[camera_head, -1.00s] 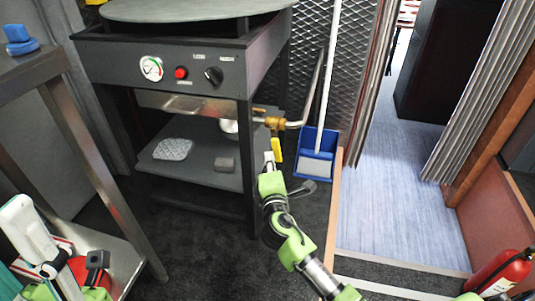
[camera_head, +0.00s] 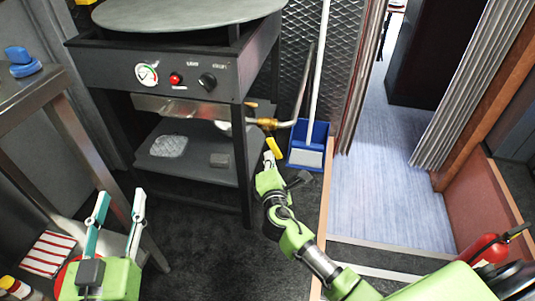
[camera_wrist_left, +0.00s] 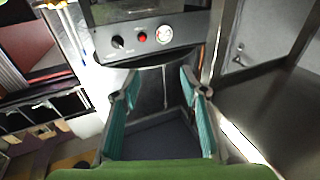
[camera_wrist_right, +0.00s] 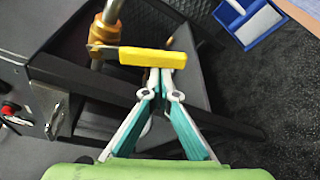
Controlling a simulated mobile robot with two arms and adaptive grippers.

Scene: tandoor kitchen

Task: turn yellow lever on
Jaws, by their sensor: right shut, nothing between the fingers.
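The yellow lever (camera_head: 274,147) hangs slanted below the brass valve (camera_head: 267,124) on the gas pipe, under the front right corner of the dark oven. In the right wrist view the lever (camera_wrist_right: 152,56) lies across the picture, right at my fingertips. My right gripper (camera_head: 268,158) is shut and empty, its tips at the lever's lower side; I cannot tell whether they touch it. It also shows in the right wrist view (camera_wrist_right: 163,78). My left gripper (camera_head: 119,195) is open and empty at the lower left, away from the lever; its spread fingers show in the left wrist view (camera_wrist_left: 160,78).
The oven's front panel (camera_head: 190,82) has a gauge, red button and black knob. A blue dustpan (camera_head: 308,147) stands close right of the lever. The oven's leg (camera_head: 243,165) and lower shelf (camera_head: 205,140) are close left. A metal table (camera_head: 60,85) stands left. A fire extinguisher (camera_head: 490,248) is lower right.

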